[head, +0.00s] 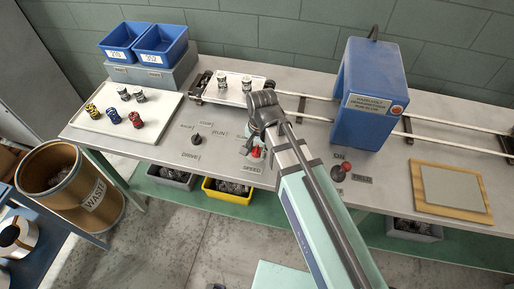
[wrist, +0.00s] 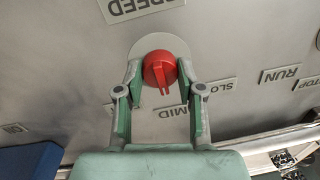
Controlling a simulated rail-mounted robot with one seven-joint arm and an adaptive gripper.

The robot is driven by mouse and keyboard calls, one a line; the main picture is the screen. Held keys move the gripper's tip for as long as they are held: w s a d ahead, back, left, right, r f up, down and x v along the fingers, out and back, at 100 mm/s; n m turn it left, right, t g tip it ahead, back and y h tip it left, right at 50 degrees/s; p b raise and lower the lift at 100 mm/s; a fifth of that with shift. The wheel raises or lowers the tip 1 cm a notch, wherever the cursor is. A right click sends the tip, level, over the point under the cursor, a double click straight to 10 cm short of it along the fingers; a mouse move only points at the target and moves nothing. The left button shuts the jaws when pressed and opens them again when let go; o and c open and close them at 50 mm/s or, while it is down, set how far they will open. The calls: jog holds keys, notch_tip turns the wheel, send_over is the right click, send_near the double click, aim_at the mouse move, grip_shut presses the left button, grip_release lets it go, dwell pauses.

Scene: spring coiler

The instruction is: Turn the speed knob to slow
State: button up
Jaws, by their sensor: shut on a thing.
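The red speed knob (wrist: 159,70) sits on a pale round plate on the bench top, with its ridge pointing down in the wrist view, toward the MID label (wrist: 172,111). The SLOW label (wrist: 214,87), partly hidden, is to the knob's right, and the SPEED label (wrist: 142,8) is above it. My gripper (wrist: 158,73) is shut on the knob, one green finger on each side. In the head view the knob (head: 256,152) shows as a small red patch beside my arm, near the SPEED label (head: 252,170).
A black lever (head: 196,139) stands left of the knob among more labels. Another red-topped control (head: 345,167) stands to the right, in front of the blue machine housing (head: 368,95). A rail with a carriage (head: 240,97) runs behind. The white tray (head: 112,118) holds several springs.

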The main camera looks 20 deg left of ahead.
aim_at(259, 149)
jog(key=shift+n, duration=0.3)
jog(key=n+p, duration=0.1)
jog(key=n, duration=0.3)
jog(key=shift+n+g+p, duration=0.3)
jog(key=shift+n+p, duration=0.2)
jog(key=shift+n, duration=1.6)
jog(key=shift+f, duration=0.1)
jog(key=o, duration=1.1)
jog(key=shift+w, duration=0.1)
jog(key=shift+o, duration=0.2)
notch_tip(259, 149, up, 12)
jog(key=shift+w+d, duration=0.2)
jog(key=shift+d, duration=0.15)
